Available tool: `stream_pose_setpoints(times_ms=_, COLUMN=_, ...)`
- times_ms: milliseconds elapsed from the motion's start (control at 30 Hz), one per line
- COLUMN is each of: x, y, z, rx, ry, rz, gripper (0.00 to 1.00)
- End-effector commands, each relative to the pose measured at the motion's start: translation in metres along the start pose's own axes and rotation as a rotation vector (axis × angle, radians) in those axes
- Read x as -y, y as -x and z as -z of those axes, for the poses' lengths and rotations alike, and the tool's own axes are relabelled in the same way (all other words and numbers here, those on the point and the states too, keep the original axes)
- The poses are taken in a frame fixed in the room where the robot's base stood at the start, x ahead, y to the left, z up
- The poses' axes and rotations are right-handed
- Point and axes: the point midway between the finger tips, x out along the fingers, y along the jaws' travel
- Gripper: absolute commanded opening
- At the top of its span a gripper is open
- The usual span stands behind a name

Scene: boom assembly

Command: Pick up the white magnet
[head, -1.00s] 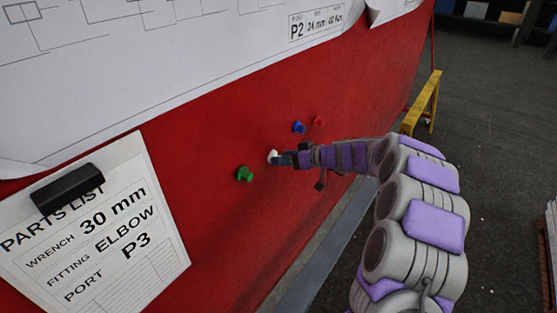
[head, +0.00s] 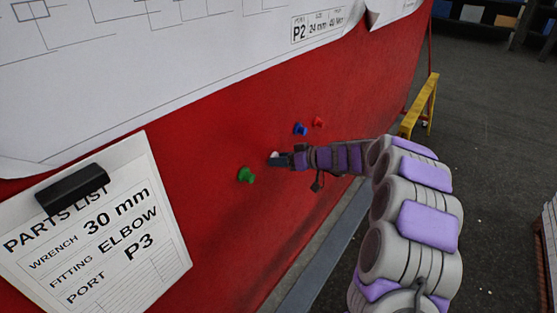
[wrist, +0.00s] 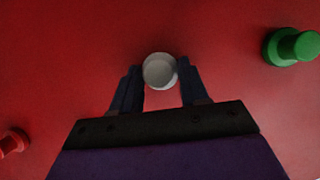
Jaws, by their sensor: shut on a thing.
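The white magnet (wrist: 160,71) shows as a round pale disc between the tips of my gripper (wrist: 158,85) in the wrist view. My gripper is shut on it, with one dark finger on each side. In the head view the white magnet (head: 274,155) is a small pale spot at the end of my gripper (head: 279,160), mostly hidden by the fingers. It is at or close to the red panel (head: 232,215); I cannot tell whether it touches it.
A green magnet (head: 246,175) is on the panel to the left, also in the wrist view (wrist: 292,46). A blue magnet (head: 300,128) and a red magnet (head: 318,122) are above right. A parts list on a clipboard (head: 95,230) hangs at lower left. A yellow stand (head: 420,105) is at right.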

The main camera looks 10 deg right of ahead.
Motion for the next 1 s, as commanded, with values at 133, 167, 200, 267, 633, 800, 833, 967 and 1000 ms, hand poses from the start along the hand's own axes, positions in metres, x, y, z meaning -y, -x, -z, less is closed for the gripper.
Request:
stream_pose_setpoints(times_ms=133, x=0.001, y=0.002, z=0.003, rx=-0.002, ry=0.0, rz=0.0, gripper=0.15)
stream_pose_setpoints(times_ms=167, x=0.001, y=0.003, z=0.004, rx=-0.002, ry=0.0, rz=0.0, gripper=0.15)
stream_pose_setpoints(times_ms=200, x=0.002, y=0.005, z=0.005, rx=-0.003, ry=0.0, rz=0.0, gripper=0.15)
stream_pose_setpoints(times_ms=267, x=0.003, y=0.008, z=0.009, rx=-0.004, ry=0.0, rz=0.0, gripper=0.15)
stream_pose_setpoints(times_ms=633, x=0.019, y=0.03, z=0.062, rx=-0.002, ry=0.003, rz=0.001, gripper=0.15)
stream_pose_setpoints(times_ms=800, x=0.019, y=0.059, z=0.051, rx=-0.004, ry=-0.004, rz=-0.001, gripper=0.15)
stream_pose_setpoints(times_ms=833, x=0.018, y=0.066, z=0.049, rx=-0.005, ry=-0.003, rz=-0.003, gripper=0.15)
stream_pose_setpoints(times_ms=967, x=0.019, y=0.1, z=0.035, rx=-0.006, ry=-0.003, rz=-0.003, gripper=0.15)
stream_pose_setpoints(times_ms=1000, x=0.02, y=0.11, z=0.03, rx=-0.005, ry=-0.004, rz=-0.002, gripper=0.15)
